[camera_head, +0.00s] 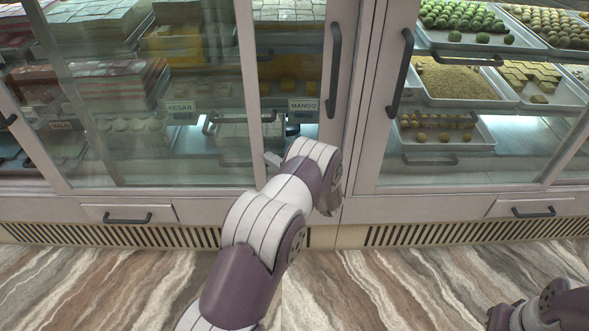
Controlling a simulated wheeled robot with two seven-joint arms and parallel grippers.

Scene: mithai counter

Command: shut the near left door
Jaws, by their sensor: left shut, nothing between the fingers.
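The near left door appears to be the large glass panel in the left bay, with a pale right-hand stile (247,75) and a bottom rail low in the bay. To the right of that stile, a strip of shelves shows more clearly up to the pale upright with a dark handle. I cannot tell whether glass covers that strip. My left gripper (273,160) is at the lower end of the stile, on its right side. It is shut and empty, and mostly hidden behind my wrist. I cannot tell whether it touches the stile. Part of my right arm shows at the bottom right, without its fingers.
A dark upright handle (334,70) is right of the strip, and another (400,74) is on the right bay's frame. Drawers with handles (128,218) sit below. The marbled floor is clear.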

